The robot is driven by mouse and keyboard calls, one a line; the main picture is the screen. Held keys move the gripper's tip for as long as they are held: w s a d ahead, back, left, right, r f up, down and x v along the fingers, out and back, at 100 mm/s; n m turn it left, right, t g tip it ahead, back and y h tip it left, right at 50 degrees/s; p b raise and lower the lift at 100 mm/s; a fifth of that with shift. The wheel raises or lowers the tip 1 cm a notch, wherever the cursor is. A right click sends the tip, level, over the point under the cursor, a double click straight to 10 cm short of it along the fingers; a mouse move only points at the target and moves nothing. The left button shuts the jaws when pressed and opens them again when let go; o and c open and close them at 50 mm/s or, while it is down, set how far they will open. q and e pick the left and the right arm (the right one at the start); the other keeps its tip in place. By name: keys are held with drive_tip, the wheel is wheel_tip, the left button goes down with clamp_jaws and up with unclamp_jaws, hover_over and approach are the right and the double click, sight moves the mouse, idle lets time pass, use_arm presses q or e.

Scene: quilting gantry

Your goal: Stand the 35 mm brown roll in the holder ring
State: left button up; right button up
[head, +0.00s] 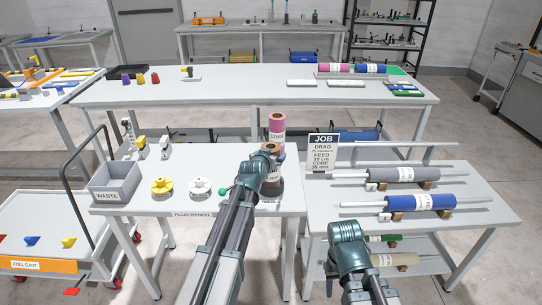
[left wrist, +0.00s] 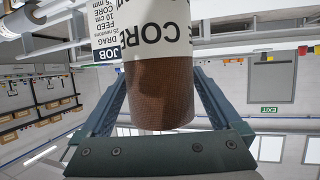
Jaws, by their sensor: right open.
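The brown roll (head: 275,172), with a white label, is upright on the plug bench, partly behind my left gripper (head: 265,160). In the left wrist view the roll (left wrist: 158,92) lies between the two fingers of my left gripper (left wrist: 160,75). The fingers meet its sides; their tips are partly hidden behind it. A dark round piece (head: 271,190) shows around the roll's foot, mostly covered by my arm; I cannot tell if it is the holder ring or if the roll is seated in it. My right gripper (head: 347,232) is open and empty, in front of the right table.
A pink roll (head: 277,121) stands just behind the brown one. The job sign (head: 322,150) is to the right. A yellow plug (head: 162,186), a white plug (head: 201,187) and the waste bin (head: 115,182) are to the left. Grey (head: 405,174) and blue (head: 420,202) rolls lie on the right table.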

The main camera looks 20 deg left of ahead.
use_arm(q)
drive_tip(key=shift+r, duration=0.2)
drive_tip(key=p+v, duration=0.5)
drive_tip(key=v, duration=0.7)
drive_tip(key=s+d+f+m+g+h, duration=0.2)
drive_tip(key=s+d+f+g, duration=0.3)
drive_tip(key=d, duration=0.4)
drive_tip(key=s+d+f+g+y, duration=0.1)
drive_tip(key=s+d+f+g, duration=0.1)
drive_tip(key=s, duration=0.4)
drive_tip(key=s+d+f+m+g+y, duration=0.1)
drive_tip(key=s+d+f+g, duration=0.2)
drive_tip(key=s, duration=0.4)
drive_tip(key=s+d+f+m+g+y, duration=0.1)
drive_tip(key=s+d+f+g, duration=0.1)
drive_tip(key=s, duration=0.5)
drive_tip(key=shift+s+d+f+g, duration=0.3)
drive_tip(key=shift+f+g, duration=0.35)
drive_tip(key=shift+g, duration=0.35)
